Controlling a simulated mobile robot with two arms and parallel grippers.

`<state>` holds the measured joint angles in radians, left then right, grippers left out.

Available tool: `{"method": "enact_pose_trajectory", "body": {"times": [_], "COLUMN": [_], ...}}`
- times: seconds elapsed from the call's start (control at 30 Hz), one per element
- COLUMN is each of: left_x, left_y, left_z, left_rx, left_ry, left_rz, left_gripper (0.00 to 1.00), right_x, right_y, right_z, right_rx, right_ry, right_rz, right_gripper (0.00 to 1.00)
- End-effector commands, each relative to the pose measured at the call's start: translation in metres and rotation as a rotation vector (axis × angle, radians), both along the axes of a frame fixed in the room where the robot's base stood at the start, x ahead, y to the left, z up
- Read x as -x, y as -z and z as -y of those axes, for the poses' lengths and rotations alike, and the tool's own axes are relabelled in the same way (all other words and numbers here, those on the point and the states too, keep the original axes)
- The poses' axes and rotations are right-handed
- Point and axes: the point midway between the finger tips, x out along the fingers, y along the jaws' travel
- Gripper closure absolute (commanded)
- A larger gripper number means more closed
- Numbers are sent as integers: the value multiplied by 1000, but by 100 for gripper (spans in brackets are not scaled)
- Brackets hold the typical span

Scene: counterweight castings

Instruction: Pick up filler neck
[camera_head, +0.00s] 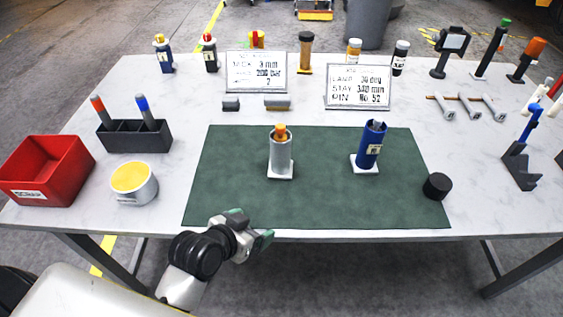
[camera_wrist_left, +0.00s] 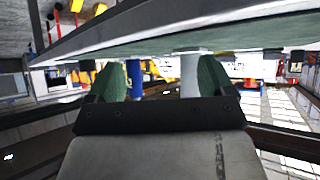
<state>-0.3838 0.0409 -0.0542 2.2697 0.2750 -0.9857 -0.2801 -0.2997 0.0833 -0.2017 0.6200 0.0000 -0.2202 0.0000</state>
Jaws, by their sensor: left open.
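No part in view carries a readable filler neck label, so I cannot tell for sure which one it is. A grey cylinder with an orange and yellow top (camera_head: 281,155) stands upright on a white base on the green mat (camera_head: 320,200). A blue cylinder with a pale label (camera_head: 370,146) stands on a similar base to its right. My left gripper (camera_head: 252,229) is open and empty at the table's front edge, in front of the mat and apart from both cylinders. In the left wrist view, the grey cylinder (camera_wrist_left: 190,72) shows beyond the open fingers (camera_wrist_left: 163,80). My right gripper is out of view.
A black round cap (camera_head: 437,186) lies at the mat's right edge. Left are a red scrap bin (camera_head: 48,168), a dark holder (camera_head: 134,138) and a yellow-topped tin (camera_head: 134,184). Two signs (camera_head: 257,70) (camera_head: 358,87) and several bottles stand behind. The mat's front is clear.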

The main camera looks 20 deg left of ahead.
Motion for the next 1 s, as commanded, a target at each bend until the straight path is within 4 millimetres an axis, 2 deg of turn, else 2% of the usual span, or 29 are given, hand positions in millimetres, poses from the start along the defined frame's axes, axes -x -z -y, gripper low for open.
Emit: {"method": "enact_pose_trajectory", "body": {"times": [0.17, 0.3, 0.4, 0.5, 0.63, 0.9, 1.0], "left_x": [-40, -74, -93, -102, -111, -152, -160], "left_y": [-21, -47, -63, -72, -78, -79, -78], "left_z": [1, -5, -12, -17, -20, -13, -12], "left_rx": [54, 99, 120, 132, 137, 137, 137], "left_ry": [-14, -60, -107, -141, -160, -161, -161], "left_rz": [200, 402, 523, 591, 626, 628, 628], "left_gripper": [17, 17, 17, 17, 17, 17, 17], "right_x": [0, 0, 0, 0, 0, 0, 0], "right_y": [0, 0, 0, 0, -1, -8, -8], "right_z": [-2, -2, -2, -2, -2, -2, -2], "right_rx": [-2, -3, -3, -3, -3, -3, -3], "right_ry": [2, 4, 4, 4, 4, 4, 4], "right_rz": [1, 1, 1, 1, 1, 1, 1], "right_gripper": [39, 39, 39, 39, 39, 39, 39]}}
